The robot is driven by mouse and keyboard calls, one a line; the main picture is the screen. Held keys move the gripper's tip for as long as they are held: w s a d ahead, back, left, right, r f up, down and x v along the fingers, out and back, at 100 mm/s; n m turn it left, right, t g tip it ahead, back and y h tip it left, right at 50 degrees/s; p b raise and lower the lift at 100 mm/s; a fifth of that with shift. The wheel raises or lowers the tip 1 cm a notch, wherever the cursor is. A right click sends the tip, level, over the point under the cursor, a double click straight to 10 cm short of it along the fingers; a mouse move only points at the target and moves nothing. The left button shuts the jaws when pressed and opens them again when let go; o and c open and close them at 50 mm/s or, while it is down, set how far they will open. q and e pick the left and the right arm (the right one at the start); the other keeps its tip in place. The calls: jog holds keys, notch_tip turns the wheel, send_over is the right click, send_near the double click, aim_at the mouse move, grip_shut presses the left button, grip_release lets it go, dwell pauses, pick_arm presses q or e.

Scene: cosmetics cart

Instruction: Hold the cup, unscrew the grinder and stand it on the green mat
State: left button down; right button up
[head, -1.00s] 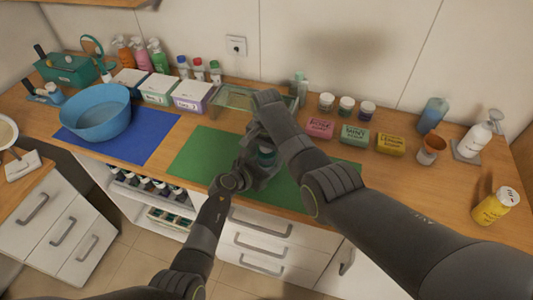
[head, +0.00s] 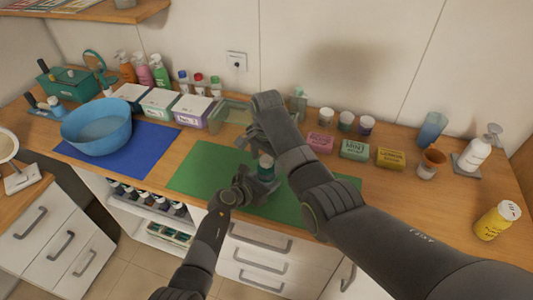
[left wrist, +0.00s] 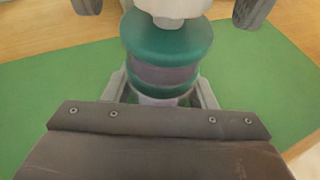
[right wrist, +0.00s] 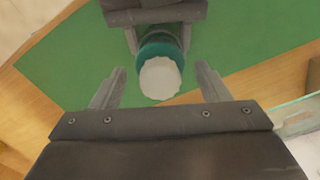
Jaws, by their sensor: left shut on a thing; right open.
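My left gripper (left wrist: 161,90) is shut on the teal cup (left wrist: 167,45), its fingers on either side of the cup's lower part. The cup stands upright over the green mat (head: 205,168); whether its base touches the mat is hidden. A white, ridged grinder (right wrist: 160,78) sits on top of the cup; it also shows at the top edge of the left wrist view (left wrist: 172,8). My right gripper (right wrist: 160,70) is open, its fingertips apart on either side of the grinder, with visible gaps. In the head view the teal cup (head: 266,163) shows between my arms.
A blue mat (head: 140,150) with a blue bowl (head: 97,130) lies to the left. A glass tray (head: 232,112) is behind my right gripper. Soap boxes (head: 354,149), small jars, an orange cup and a yellow shaker (head: 497,220) stand to the right. Much of the green mat is bare.

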aim_at(267, 169)
jog(key=shift+f, duration=2.3)
jog(key=c, duration=1)
jog(key=shift+n, duration=1.7)
jog(key=o, duration=1.1)
